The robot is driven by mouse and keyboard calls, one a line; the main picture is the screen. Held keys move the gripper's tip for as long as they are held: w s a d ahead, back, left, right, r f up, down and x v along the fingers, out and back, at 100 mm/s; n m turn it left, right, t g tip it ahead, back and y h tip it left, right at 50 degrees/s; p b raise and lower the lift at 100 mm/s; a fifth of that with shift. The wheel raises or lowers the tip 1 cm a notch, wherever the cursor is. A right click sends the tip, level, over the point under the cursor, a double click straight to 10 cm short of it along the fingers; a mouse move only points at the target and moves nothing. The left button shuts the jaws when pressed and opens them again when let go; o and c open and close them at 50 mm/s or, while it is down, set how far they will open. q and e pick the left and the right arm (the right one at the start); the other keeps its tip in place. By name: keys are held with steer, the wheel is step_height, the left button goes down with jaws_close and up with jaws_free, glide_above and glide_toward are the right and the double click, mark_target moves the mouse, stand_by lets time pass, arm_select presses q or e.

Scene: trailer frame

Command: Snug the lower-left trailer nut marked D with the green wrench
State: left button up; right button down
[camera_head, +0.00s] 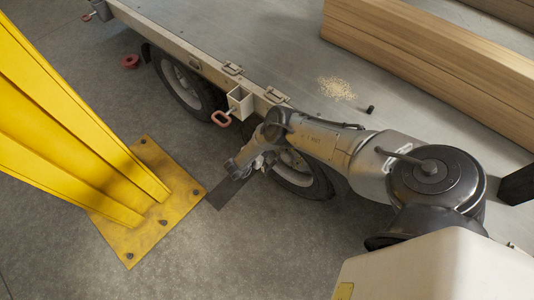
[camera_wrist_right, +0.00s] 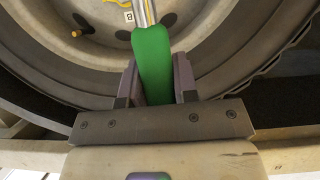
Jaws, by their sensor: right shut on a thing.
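In the right wrist view my right gripper (camera_wrist_right: 157,82) is shut on the green handle of the wrench (camera_wrist_right: 153,52). The wrench's metal shaft (camera_wrist_right: 146,12) runs up across the wheel and out of the top of the picture, so its working end is hidden. Behind it is the grey trailer wheel (camera_wrist_right: 55,30) with dark holes. A small yellow-edged tag (camera_wrist_right: 129,17) sits just left of the shaft; its letter is too small to read surely. In the head view my right gripper (camera_head: 250,164) is low beside the nearer wheel (camera_head: 302,182), partly hiding it. My left gripper is out of view.
A yellow post (camera_head: 70,110) on a bolted yellow base plate (camera_head: 150,215) stands left of the wheel. The trailer deck (camera_head: 270,45) carries timber (camera_head: 430,60), wood shavings (camera_head: 337,88) and a small black cylinder (camera_head: 371,109).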

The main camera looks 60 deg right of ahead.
steer(key=shift+r, duration=0.1)
steer(key=shift+s+p, duration=0.1)
steer(key=shift+p, duration=0.2)
steer(key=shift+s+a+m+t+p, duration=0.2)
steer(key=shift+s+m+p, duration=0.1)
steer(key=shift+s+p, duration=0.4)
steer(key=shift+s+a+m+t+p, duration=0.2)
steer(key=shift+s+m+p, duration=0.1)
steer(key=shift+s+p, duration=0.4)
steer(key=shift+s, duration=0.15)
